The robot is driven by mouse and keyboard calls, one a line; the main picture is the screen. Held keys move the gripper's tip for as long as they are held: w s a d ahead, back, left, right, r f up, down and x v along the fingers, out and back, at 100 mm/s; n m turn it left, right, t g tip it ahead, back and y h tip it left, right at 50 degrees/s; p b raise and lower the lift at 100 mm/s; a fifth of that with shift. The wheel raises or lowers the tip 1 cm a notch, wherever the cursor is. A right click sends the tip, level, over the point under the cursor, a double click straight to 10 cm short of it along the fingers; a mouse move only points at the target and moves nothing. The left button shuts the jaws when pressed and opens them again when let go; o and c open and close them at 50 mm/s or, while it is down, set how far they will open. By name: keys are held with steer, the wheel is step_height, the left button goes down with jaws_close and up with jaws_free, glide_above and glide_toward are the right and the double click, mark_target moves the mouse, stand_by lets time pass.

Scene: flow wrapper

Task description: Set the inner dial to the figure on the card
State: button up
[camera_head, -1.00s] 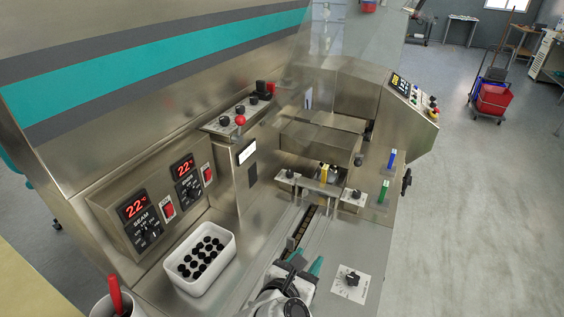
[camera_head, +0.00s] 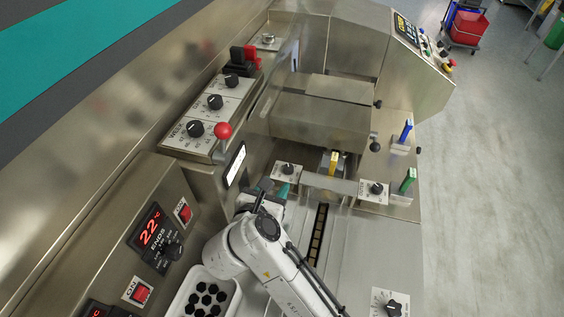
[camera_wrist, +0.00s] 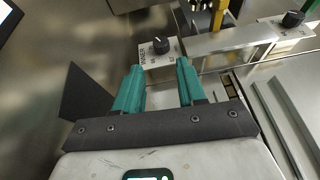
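The inner dial (camera_head: 288,169) is a black knob on a small pale plate by the infeed channel. It also shows in the wrist view (camera_wrist: 161,45), where the plate reads INNER. My gripper (camera_wrist: 159,68) is open and empty; its two teal fingers point at the plate, with the knob beyond and between their tips, apart from it. In the head view, my gripper (camera_head: 275,189) is just in front of and below the inner dial, partly hidden by my arm. A white card (camera_head: 235,164) stands in a dark holder left of the dial; its figure is too small to read.
The outer dial (camera_head: 376,188) is at the right on a similar plate, with a bar and a yellow block (camera_head: 334,163) between. A red-ball lever (camera_head: 223,130) stands left. A white bin (camera_head: 232,303) of black pieces is below. Another dial (camera_head: 393,308) is at lower right.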

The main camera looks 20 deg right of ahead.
mark_target(288, 169)
steer(key=b+x, duration=0.2)
steer(key=x, duration=0.2)
steer(key=b+x, duration=0.3)
steer(key=x, duration=0.1)
steer(key=shift+w+d+f, duration=0.15)
steer(key=shift+f, duration=0.2)
steer(key=shift+w+d+b, duration=0.4)
steer(key=shift+w, duration=0.05)
steer(key=c, duration=0.7)
jaws_close()
